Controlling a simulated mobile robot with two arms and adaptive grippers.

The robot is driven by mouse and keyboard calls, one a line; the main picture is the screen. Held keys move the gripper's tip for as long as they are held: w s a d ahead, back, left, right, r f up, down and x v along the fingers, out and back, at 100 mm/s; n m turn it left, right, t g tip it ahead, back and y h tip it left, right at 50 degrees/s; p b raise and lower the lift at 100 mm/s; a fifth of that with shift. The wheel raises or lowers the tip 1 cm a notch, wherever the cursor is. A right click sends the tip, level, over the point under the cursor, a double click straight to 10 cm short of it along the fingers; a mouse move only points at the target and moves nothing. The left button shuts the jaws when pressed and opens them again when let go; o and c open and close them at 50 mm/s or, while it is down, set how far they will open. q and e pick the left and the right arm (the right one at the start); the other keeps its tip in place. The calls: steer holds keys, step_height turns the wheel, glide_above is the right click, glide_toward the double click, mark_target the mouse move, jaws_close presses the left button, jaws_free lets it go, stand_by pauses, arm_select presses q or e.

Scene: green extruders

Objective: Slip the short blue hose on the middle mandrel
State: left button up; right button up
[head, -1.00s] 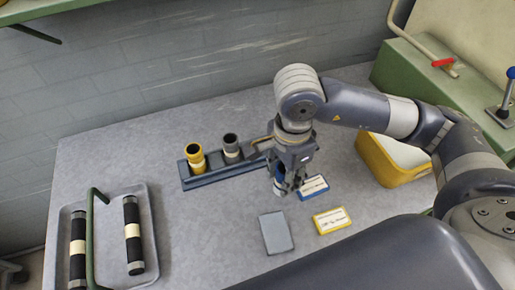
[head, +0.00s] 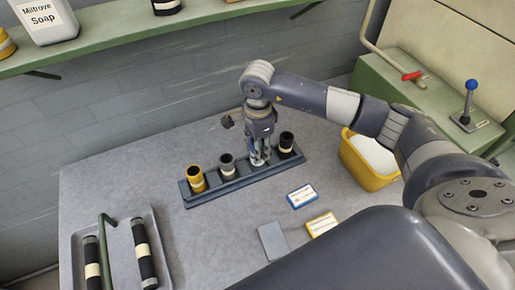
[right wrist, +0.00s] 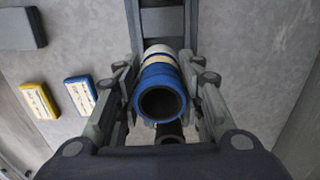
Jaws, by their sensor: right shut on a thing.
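In the head view, the fingers mostly hide the blue hose. The middle mandrel is hidden, so I cannot tell whether the hose is around it or above it. My left gripper is not in view.
A yellow hose (head: 196,179) stands at the rack's left end. Blue (head: 302,196) and yellow (head: 322,224) cards and a grey block (head: 272,241) lie in front. A tray (head: 166,256) with black hoses is at left, a yellow bin (head: 366,178) at right, a shelf (head: 135,48) above.

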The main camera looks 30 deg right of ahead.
steer(key=shift+w+d+f, duration=0.1)
steer(key=shift+w+d, duration=0.05)
steer(key=shift+w, duration=0.2)
step_height(320, 180, down, 3)
steer(key=shift+s+r+p, duration=0.1)
steer(key=shift+r+p, duration=0.05)
steer(key=shift+p, duration=0.9)
steer(key=shift+f, duration=0.3)
steer(key=shift+f+b, duration=0.25)
steer(key=shift+b, duration=0.15)
steer(key=o, duration=1.2)
steer(key=shift+r, duration=0.1)
